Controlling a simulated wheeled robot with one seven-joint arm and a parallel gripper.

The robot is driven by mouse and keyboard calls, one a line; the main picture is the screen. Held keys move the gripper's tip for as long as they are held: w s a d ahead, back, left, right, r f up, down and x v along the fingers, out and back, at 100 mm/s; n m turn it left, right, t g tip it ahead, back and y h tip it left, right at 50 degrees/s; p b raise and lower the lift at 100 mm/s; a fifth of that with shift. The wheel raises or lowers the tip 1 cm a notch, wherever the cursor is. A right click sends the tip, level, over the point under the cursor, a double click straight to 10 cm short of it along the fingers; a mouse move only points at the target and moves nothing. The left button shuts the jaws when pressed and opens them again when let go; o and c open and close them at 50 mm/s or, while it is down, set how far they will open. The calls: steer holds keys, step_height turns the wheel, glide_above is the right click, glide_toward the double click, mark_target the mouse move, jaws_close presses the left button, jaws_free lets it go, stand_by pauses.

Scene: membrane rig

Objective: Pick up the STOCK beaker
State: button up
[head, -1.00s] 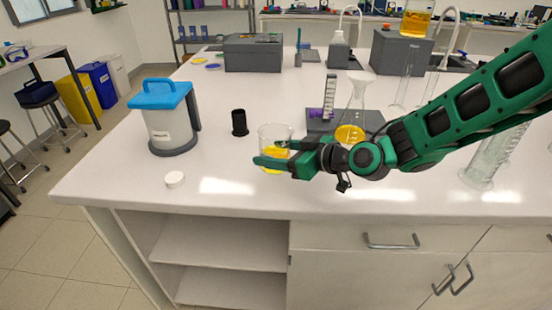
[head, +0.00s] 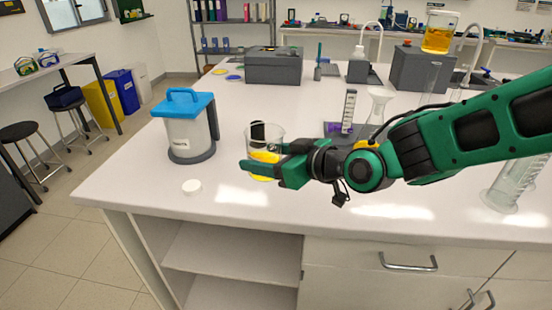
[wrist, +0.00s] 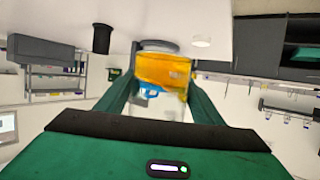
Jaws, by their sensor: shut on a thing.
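A clear glass beaker (head: 264,140) with yellow liquid is between the fingers of my gripper (head: 263,161), over the front of the white bench. My gripper is shut on it. The beaker looks upright. It looks raised above the bench, but the gap under it is hard to judge. The wrist view shows the beaker (wrist: 162,70) between both green fingers, its liquid orange-yellow. No STOCK label can be read on it. Another beaker (head: 440,34) with orange liquid stands on a grey box (head: 418,72) at the back right.
A blue-lidded jug (head: 188,125) stands left of the beaker, with a white cap (head: 192,186) in front of it. A black cup (head: 259,131) shows behind the beaker. The front left bench (head: 130,182) is clear.

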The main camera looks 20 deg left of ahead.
mark_target(261, 156)
steer(key=shift+s+a+r, duration=0.4)
steer(key=shift+s+r, duration=0.1)
steer(key=shift+s, duration=0.15)
steer(key=shift+s+a+r, duration=0.4)
steer(key=shift+s+r, duration=0.05)
steer(key=shift+s, duration=0.2)
